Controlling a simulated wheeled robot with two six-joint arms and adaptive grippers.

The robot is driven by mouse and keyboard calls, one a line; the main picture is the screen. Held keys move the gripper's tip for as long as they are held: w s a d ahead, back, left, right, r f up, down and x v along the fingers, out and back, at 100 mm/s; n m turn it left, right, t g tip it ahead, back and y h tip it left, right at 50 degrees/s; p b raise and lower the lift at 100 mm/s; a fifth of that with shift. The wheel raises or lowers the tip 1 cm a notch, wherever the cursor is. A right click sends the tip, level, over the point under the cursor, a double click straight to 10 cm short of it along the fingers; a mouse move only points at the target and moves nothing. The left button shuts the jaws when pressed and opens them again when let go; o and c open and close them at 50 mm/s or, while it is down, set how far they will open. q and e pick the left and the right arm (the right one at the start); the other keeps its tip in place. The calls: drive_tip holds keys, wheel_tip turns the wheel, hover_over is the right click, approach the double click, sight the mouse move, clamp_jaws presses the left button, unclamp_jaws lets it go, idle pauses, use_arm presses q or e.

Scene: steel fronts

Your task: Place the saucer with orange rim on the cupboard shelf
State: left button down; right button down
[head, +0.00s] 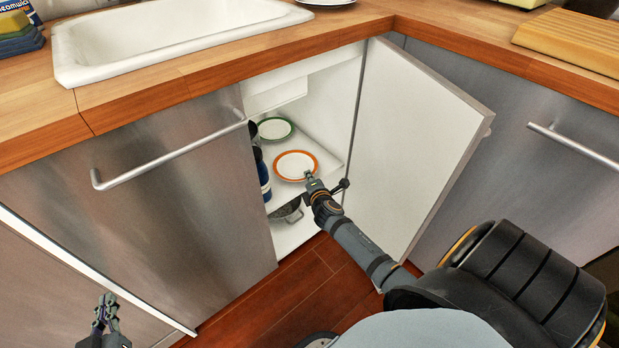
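The saucer with orange rim (294,164) is inside the open cupboard, level or nearly so, over the front part of the cupboard shelf (323,158). I cannot tell whether it touches the shelf. My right gripper (309,177) reaches in from the right and looks shut on the saucer's near right rim. My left gripper (105,306) is low at the far left, well away from the cupboard, empty, with its fingers apart.
A saucer with green rim (275,128) lies further back on the shelf. Dark blue bottles (262,173) stand at the left of the opening. A pot (287,210) is below. The open cupboard door (415,135) stands just right of my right arm.

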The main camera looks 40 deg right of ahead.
use_arm(q)
drive_tip(key=shift+w+r, duration=0.1)
drive_tip(key=shift+r, duration=0.25)
drive_tip(key=shift+r+t, duration=0.3)
drive_tip(key=shift+r, duration=0.1)
use_arm(e)
drive_tip(key=c, duration=1.8)
unclamp_jaws()
drive_tip(key=shift+f, duration=0.1)
use_arm(q)
drive_tip(key=shift+w, duration=0.1)
